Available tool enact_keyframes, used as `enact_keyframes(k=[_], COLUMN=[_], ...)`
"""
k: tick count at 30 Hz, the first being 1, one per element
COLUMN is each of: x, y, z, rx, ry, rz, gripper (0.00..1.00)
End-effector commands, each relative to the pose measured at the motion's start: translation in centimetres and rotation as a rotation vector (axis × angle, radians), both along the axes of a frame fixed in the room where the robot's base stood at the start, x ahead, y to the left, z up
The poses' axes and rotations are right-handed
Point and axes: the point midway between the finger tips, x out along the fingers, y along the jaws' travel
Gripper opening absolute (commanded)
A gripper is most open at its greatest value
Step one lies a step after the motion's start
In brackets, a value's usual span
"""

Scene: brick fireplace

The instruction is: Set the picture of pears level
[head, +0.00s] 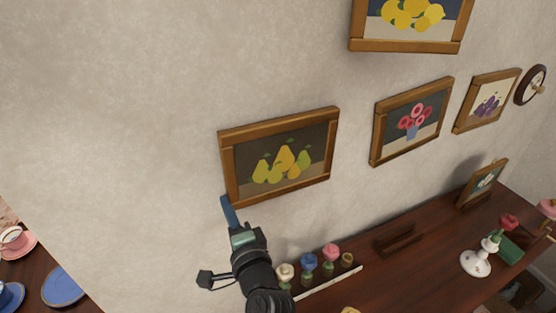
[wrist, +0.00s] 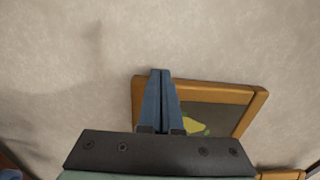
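The picture of pears (head: 284,165) hangs on the wall in a brown wooden frame, with yellow-green pears on a dark ground. In the head view its top edge rises to the right; the slanted view makes its true tilt hard to judge. My gripper (head: 225,200) is at the frame's lower left corner, its blue fingers pointing up to the wall. In the wrist view my gripper (wrist: 161,72) has its fingers together, empty, overlapping the left part of the pear picture's frame (wrist: 215,88). Whether they touch it I cannot tell. The gripper hides the picture's lower part there.
Pictures of lemons (head: 405,47), red flowers (head: 378,135) and purple fruit (head: 488,100) hang to the right. The wall left of the pears is bare.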

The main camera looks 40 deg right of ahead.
Motion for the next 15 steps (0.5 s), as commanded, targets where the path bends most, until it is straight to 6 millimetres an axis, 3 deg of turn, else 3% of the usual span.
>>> enact_keyframes(k=[15], x=[0.5], y=[1.8], z=[0.0], rx=[0.002], ry=[0.003], rz=[0.003], gripper=[0.0])
